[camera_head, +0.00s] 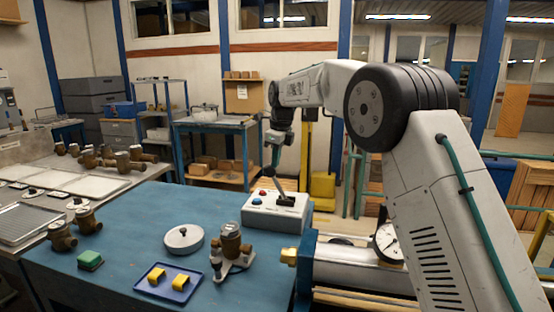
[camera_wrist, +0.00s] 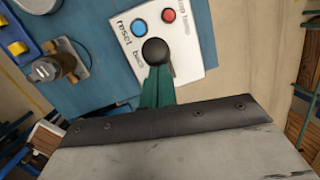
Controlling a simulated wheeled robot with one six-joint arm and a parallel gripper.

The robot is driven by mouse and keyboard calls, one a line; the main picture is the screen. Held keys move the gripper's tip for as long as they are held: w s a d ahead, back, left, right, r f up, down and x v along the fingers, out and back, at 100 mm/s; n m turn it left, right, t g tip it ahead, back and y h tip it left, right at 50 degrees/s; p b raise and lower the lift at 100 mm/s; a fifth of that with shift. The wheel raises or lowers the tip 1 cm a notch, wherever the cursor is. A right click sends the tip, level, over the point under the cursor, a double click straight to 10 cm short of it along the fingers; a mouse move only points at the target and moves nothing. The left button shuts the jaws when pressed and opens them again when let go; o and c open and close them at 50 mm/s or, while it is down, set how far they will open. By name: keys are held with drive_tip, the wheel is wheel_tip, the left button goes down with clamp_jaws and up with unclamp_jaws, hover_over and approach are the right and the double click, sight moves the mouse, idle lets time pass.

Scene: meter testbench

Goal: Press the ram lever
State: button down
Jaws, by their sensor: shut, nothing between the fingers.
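The white control box (camera_head: 276,212) stands at the back right corner of the blue bench, with a red button, a blue button and a black lever. The ram lever (camera_head: 278,187) leans up and to the left. In the wrist view the control box (camera_wrist: 186,28) shows from above, and the lever's round black knob (camera_wrist: 154,51) lies just beyond my fingertips. My gripper (camera_head: 275,172) points down at the lever's top; it also shows in the wrist view (camera_wrist: 156,76), with its green fingers shut and empty. I cannot tell whether the fingers touch the knob.
A brass meter on a stand (camera_head: 232,245), a round grey lid (camera_head: 184,239) and a blue tray (camera_head: 168,283) with yellow blocks lie on the bench. A green block (camera_head: 90,260) is at the left. A cylinder with a gauge (camera_head: 388,243) lies right of the bench.

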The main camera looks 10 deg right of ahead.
drive_tip(key=shift+a, duration=0.35)
drive_tip(key=s+d+r, duration=0.3)
drive_tip(key=r, duration=0.9)
drive_tip(key=shift+d+r, duration=0.2)
drive_tip(key=shift+r, duration=0.05)
